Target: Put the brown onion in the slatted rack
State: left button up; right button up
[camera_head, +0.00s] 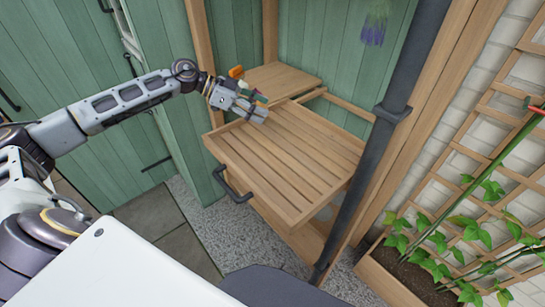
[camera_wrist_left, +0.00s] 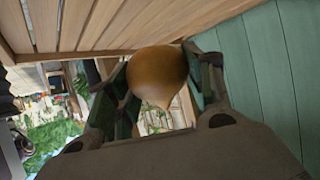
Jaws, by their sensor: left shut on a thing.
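The brown onion (camera_wrist_left: 157,75) is held between the two fingers of my left gripper (camera_wrist_left: 160,85) in the left wrist view, its tapered tip toward the palm. In the head view my left gripper (camera_head: 252,106) is over the back left corner of the slatted rack (camera_head: 290,153), a pulled-out wooden tray with a dark handle on its front. I cannot clearly make out the onion in the head view. The rack's slats look empty where I see them. My right gripper is not in view.
A wooden shelf board (camera_head: 278,80) lies behind the rack. A dark grey post (camera_head: 385,125) stands at the rack's right. Green plank doors (camera_head: 75,90) are at the left. A planter with a climbing plant (camera_head: 430,240) and a trellis are at the right.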

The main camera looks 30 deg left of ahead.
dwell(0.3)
pick_arm(q)
send_over(260, 143)
jog(key=shift+a+f, duration=0.1)
jog(key=shift+f, duration=3.05)
jog(key=shift+f+p, duration=0.3)
jog(key=shift+f, duration=1.55)
jog(key=o, duration=1.1)
jog(key=shift+f, duration=0.15)
jog(key=shift+c, duration=0.2)
